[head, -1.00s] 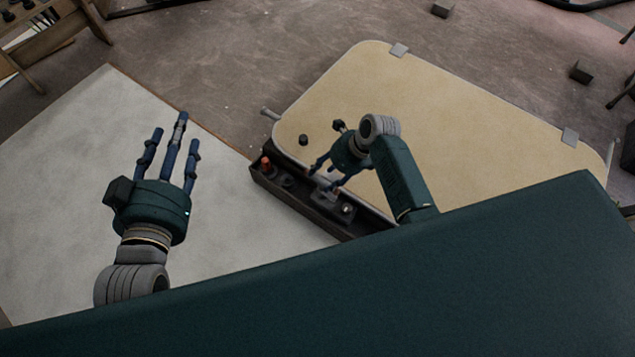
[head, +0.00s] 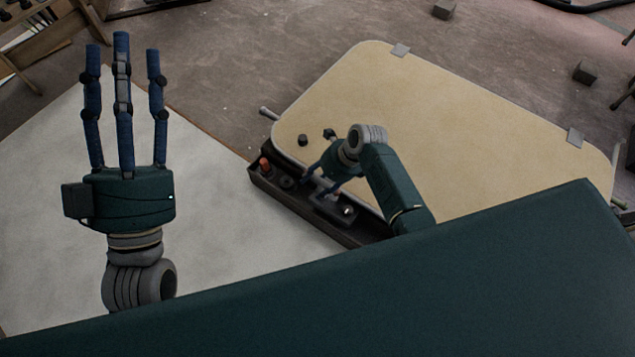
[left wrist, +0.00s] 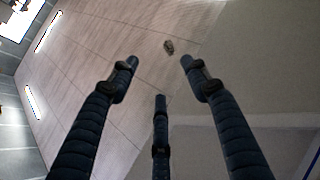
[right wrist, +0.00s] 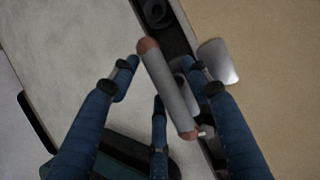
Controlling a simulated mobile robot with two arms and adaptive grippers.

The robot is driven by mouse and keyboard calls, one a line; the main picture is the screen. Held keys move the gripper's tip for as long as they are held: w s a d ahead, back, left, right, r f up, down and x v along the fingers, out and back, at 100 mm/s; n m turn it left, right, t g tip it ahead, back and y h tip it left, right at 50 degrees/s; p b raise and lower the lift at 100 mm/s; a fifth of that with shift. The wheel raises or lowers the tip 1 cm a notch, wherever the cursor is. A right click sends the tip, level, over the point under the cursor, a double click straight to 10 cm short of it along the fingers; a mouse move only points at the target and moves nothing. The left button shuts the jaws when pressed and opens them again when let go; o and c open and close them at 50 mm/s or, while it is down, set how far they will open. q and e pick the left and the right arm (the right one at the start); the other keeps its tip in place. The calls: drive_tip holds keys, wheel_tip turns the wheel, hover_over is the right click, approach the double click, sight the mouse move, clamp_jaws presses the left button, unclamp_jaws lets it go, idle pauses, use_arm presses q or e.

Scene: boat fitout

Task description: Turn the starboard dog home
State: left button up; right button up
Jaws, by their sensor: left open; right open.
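A tan hatch panel (head: 440,120) with rounded corners and a pale rim lies on the right in the head view. I cannot tell which fitting is the starboard dog. A grey cylinder with reddish ends (right wrist: 170,90) lies between my right gripper's spread fingers in the right wrist view; contact is unclear. My right gripper (head: 317,186) is open, fingers pointing down over the dark tray along the panel's near edge. It partly hides what lies beneath. My left gripper (head: 122,50) is open and empty, raised over the pale surface at the left.
The dark tray (head: 350,237) holds a red-topped piece (head: 265,163), a dark round piece (head: 287,182) and a small part with a shiny knob (head: 347,211). A black knob (head: 303,140) sits on the panel. The pale surface (head: 220,220) is clear.

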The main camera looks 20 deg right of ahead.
drive_tip(key=c, duration=1)
drive_tip(key=shift+c, duration=0.9)
